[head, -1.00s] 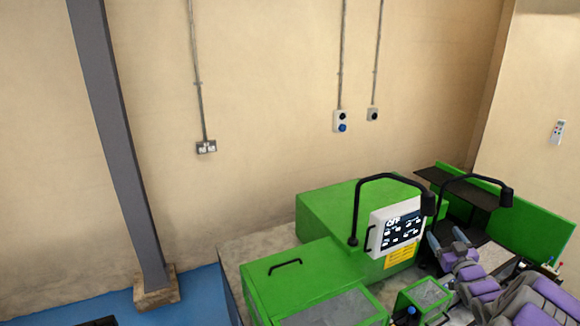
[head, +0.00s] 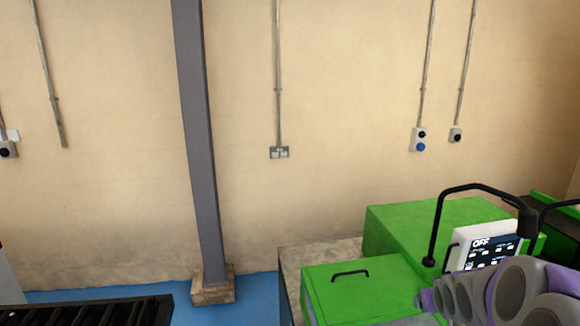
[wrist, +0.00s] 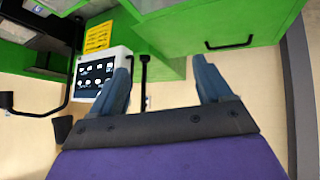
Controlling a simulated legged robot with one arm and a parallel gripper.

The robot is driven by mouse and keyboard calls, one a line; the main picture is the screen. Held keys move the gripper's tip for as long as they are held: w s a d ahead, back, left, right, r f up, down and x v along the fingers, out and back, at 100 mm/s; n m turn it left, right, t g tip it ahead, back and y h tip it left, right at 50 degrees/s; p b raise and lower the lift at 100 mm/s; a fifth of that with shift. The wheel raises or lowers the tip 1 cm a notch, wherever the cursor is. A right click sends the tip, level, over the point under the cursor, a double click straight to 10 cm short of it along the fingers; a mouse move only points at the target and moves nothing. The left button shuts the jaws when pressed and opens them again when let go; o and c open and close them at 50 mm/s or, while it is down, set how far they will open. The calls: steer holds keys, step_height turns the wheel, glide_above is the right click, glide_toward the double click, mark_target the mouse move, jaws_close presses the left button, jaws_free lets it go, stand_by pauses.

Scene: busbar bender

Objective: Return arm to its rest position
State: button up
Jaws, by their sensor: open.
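My gripper (wrist: 165,88) shows in the wrist view with its two blue-grey fingers spread apart and nothing between them. In the wrist view the green busbar bender (wrist: 225,25) appears upside down beyond the fingers, with its control panel (wrist: 98,80) to the left of the left finger. In the head view my purple and grey arm covers the lower right corner, in front of the green machine (head: 425,230). The fingers cannot be made out in the head view.
Black lamp arms (head: 470,188) rise from the machine. A grey column (head: 198,150) stands left of it on a concrete foot (head: 213,285). A black slatted surface (head: 95,312) is at lower left. Blue floor (head: 255,297) shows between. Wall switches (head: 418,139) are behind.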

steer(key=s+a+f+g+y+b, duration=0.1)
steer(key=s+a+f+g+b, duration=0.1)
steer(key=s+a, duration=0.6)
steer(key=s+a+f+n+g+y+b, duration=0.1)
steer(key=s+a+f+g+b, duration=0.2)
steer(key=s+a, duration=0.5)
steer(key=s+a+f+g+y+b, duration=0.1)
steer(key=s+a+f+g+b, duration=0.2)
steer(key=s, duration=1.6)
steer(key=a+f+g, duration=0.1)
steer(key=a, duration=0.3)
steer(key=shift+a+n+g, duration=0.3)
steer(key=shift+a, duration=0.1)
steer(key=shift+w, duration=0.1)
